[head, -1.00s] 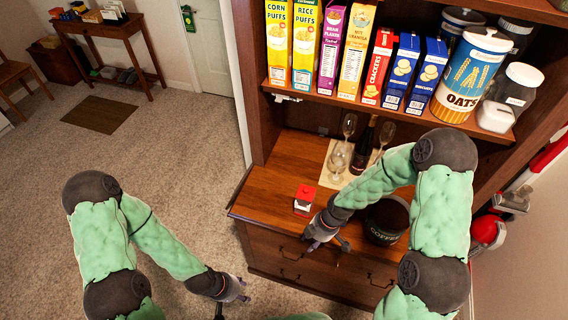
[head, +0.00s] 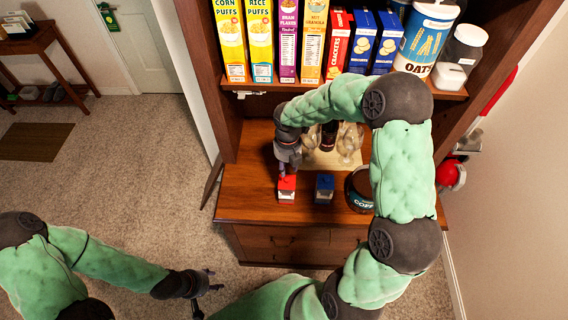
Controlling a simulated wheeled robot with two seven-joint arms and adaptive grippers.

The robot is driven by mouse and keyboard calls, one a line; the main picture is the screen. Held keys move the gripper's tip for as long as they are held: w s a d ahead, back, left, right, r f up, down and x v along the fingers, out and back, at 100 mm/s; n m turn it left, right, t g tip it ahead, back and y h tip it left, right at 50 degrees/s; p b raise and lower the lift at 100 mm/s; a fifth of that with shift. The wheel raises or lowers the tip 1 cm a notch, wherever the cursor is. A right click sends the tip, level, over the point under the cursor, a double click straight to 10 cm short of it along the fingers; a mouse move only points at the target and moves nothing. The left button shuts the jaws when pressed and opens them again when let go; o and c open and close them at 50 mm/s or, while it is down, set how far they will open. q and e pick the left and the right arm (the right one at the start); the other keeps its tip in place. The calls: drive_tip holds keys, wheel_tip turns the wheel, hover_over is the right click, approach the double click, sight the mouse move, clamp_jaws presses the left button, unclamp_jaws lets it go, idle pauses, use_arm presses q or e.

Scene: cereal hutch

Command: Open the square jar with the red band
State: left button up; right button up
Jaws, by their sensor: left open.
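A small square jar with red on it (head: 287,194) stands on the hutch counter. Its lower front looks white with a small dark mark. A similar square jar with blue on it (head: 324,189) stands to its right, a short gap away. My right gripper (head: 283,174) points down at the top of the red jar, its fingers at or just above it. The fingers are small and partly hidden, so their grip and any contact are unclear. My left gripper (head: 207,293) is open and empty, low over the carpet, left of the hutch.
A dark coffee canister (head: 359,188) stands right of the blue jar. Behind are a dark bottle (head: 329,135) and glasses (head: 349,143) on a mat, partly behind my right arm. The shelf above holds cereal boxes (head: 259,40) and an oats canister (head: 425,40).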

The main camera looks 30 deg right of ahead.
sight(287, 178)
drive_tip(key=shift+f+b, duration=1.95)
drive_tip(key=shift+f, duration=0.2)
drive_tip(key=shift+f+b, duration=0.8)
drive_tip(key=shift+f, duration=0.9)
drive_tip(key=shift+r+p, duration=0.2)
drive_tip(key=shift+p, duration=0.25)
clamp_jaws()
drive_tip(key=shift+r, duration=0.15)
drive_tip(key=shift+r+p, duration=2.35)
drive_tip(key=shift+p, duration=0.05)
